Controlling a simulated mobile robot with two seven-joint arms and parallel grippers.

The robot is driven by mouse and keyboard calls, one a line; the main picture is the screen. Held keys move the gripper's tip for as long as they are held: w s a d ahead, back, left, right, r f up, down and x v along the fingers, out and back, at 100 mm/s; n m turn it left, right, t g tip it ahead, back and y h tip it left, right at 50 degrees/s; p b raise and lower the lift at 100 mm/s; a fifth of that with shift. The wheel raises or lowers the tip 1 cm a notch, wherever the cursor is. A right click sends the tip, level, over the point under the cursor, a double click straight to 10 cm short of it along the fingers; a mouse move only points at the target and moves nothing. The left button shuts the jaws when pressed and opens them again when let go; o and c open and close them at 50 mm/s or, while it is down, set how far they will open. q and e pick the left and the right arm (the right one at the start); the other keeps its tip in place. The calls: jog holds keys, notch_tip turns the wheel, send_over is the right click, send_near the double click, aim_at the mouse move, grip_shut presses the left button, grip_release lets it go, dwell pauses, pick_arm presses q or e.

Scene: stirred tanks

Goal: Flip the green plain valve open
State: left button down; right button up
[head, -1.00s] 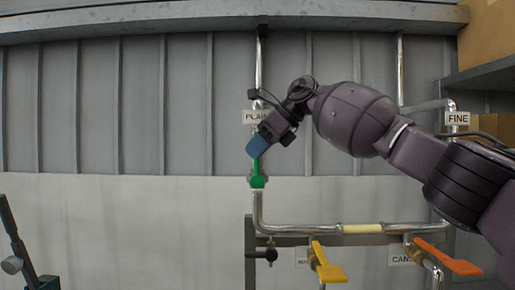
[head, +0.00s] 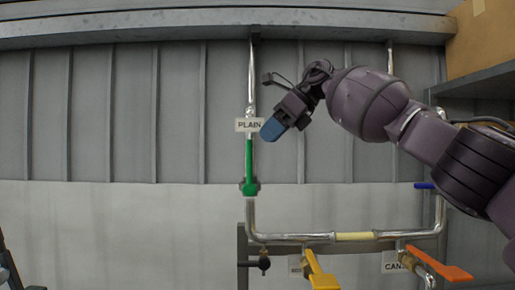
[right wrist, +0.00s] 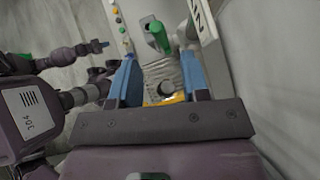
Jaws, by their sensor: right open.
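The green valve handle (head: 249,165) is on the vertical pipe at left of centre in the head view, just below the PLAIN label (head: 249,125). It points upward, in line with the pipe. My right gripper (head: 271,130) is to the upper right of the handle, apart from it in the picture, with blue fingertips. In the right wrist view, the fingers (right wrist: 158,80) are spread with nothing between them, and the green handle (right wrist: 159,37) is beyond them. My left arm shows only as a dark piece at the lower left edge; its jaw state cannot be told.
A yellow handle (head: 321,273) and an orange handle (head: 440,264) stick out below the horizontal pipe (head: 285,238). A blue handle (head: 425,186) is partly behind my right arm. A cardboard box (head: 485,38) sits on a shelf at upper right. The wall at left is clear.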

jog(key=v, duration=0.3)
jog(key=shift+d+r, duration=0.1)
dwell(0.5)
